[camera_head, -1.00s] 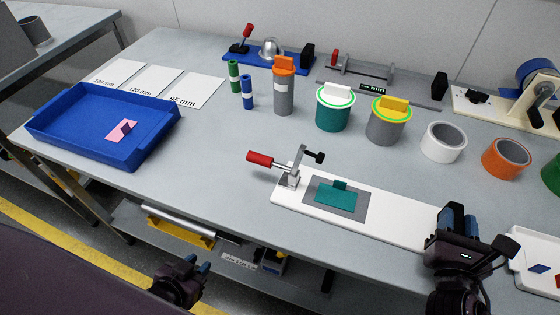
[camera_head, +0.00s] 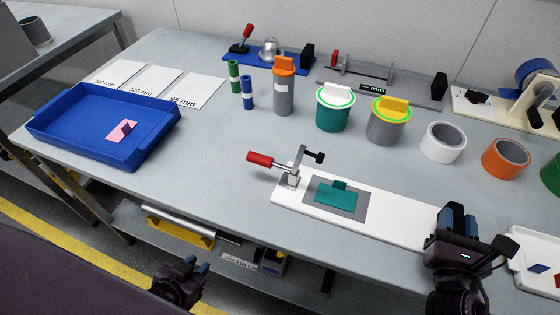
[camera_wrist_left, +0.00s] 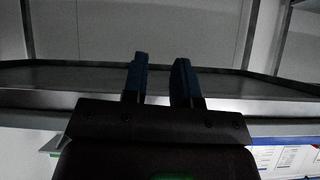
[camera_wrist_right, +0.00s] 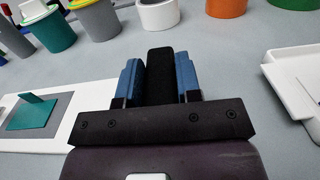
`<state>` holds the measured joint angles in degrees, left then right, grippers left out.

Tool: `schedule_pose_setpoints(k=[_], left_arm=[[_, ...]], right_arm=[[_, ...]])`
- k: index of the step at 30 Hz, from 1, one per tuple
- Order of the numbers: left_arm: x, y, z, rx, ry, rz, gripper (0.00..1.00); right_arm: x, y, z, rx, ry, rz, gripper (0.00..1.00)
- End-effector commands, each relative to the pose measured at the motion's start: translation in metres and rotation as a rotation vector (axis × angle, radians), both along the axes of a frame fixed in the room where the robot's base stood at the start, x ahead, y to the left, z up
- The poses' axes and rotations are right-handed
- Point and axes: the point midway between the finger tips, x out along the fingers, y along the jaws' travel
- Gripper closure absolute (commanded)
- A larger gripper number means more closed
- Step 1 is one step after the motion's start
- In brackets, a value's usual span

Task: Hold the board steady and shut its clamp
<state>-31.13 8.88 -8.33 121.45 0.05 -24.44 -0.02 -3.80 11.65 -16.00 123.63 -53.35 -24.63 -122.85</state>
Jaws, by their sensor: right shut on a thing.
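The white board (camera_head: 395,216) lies on the bench in front of me. It carries a grey pad (camera_head: 352,208) with a teal piece (camera_head: 334,196) on it. A clamp (camera_head: 293,172) stands at its left end. Its red handle (camera_head: 260,159) points left, and its arm with a black tip (camera_head: 316,157) is raised clear of the teal piece. My right gripper (camera_head: 458,228) is at the board's right end, shut on a black upright block (camera_wrist_right: 160,75) seen between its fingers. My left gripper (camera_head: 194,270) is open and empty, in front of the bench edge and away from the clamp.
A blue tray (camera_head: 60,137) with a pink piece is at the left. Green and blue cylinders, a grey bottle (camera_head: 284,95), lidded pots and rings stand behind the board. A white tray (camera_head: 518,274) is right of my right gripper. Bench left of the clamp is clear.

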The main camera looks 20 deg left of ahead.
Motion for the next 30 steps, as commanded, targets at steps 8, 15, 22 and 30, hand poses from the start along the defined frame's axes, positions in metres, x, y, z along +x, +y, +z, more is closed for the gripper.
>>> schedule_pose_setpoints(k=[8, 15, 22, 30], left_arm=[[0.011, 0.000, 0.015, -0.119, -0.043, 0.006, 1.00], [0.023, -0.002, 0.049, -0.435, -0.086, 0.029, 1.00], [0.031, -0.006, 0.085, -0.758, -0.070, 0.059, 1.00], [0.036, -0.009, 0.118, -1.056, -0.002, 0.104, 1.00]], right_arm=[[0.000, 0.000, -0.003, 0.000, 0.006, 0.000, 0.97], [-0.001, 0.000, -0.004, 0.000, 0.008, 0.000, 0.97], [-0.001, 0.000, -0.004, 0.000, 0.009, 0.000, 0.97], [-0.001, 0.000, -0.005, 0.000, 0.010, 0.000, 0.97]])
